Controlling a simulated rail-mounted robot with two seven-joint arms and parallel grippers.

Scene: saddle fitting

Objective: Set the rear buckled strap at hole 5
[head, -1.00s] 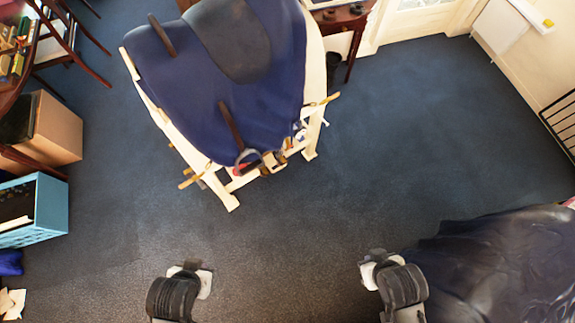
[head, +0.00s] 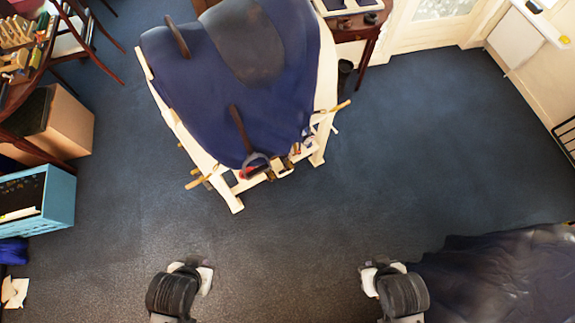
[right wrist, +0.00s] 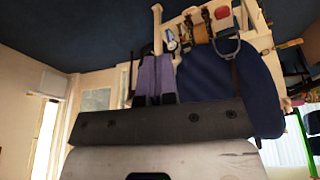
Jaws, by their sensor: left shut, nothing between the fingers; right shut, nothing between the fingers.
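A dark blue saddle shape (head: 205,95) rests on a pale wooden stand (head: 226,198) at the top centre of the head view. One brown strap (head: 238,122) runs down to a metal loop at its lower edge; another brown strap (head: 177,36) lies higher left. Buckle holes are too small to see, and I cannot tell which is the rear buckled strap. My left gripper (head: 190,265) and right gripper (head: 375,267) are at the bottom, shut, empty and well apart from the stand. The right gripper's purple fingers (right wrist: 153,78) are together in the right wrist view, with the blue saddle (right wrist: 225,90) beyond.
Yellow-tipped pegs (head: 205,177) stick out from the stand's sides. A blue crate (head: 58,205) and a cardboard box (head: 70,125) stand at left. A dark crumpled cover (head: 505,275) fills the lower right. A small table (head: 367,40) is behind the stand. Carpet between grippers and stand is clear.

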